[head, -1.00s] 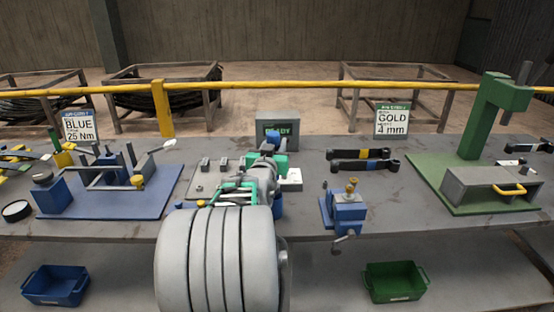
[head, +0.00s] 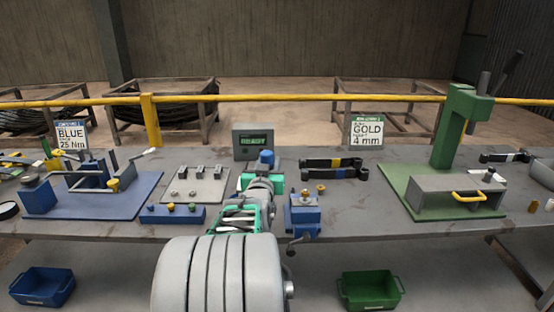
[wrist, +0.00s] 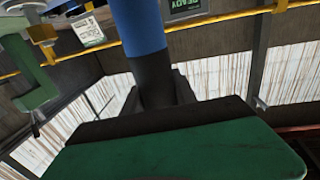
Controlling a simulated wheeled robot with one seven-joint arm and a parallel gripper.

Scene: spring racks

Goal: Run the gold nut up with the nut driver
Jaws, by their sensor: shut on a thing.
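My gripper (head: 262,178) is shut on the nut driver, whose blue handle (head: 266,158) points up in the head view. In the wrist view the driver's blue and black shaft (wrist: 140,25) rises between the jaws; its lower end is hidden. A small blue vise (head: 303,213) stands just right of my gripper, apart from it. A gold nut-like piece (head: 305,192) sits on top of the vise, with another gold piece (head: 320,188) beside it. I cannot tell which is the nut.
A blue block with small coloured pieces (head: 172,214) and a grey plate (head: 196,186) lie left. Black wrenches (head: 333,166) lie behind the vise. A green press (head: 455,150) stands right, a blue fixture (head: 92,195) far left. Blue (head: 42,288) and green bins (head: 370,290) sit below.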

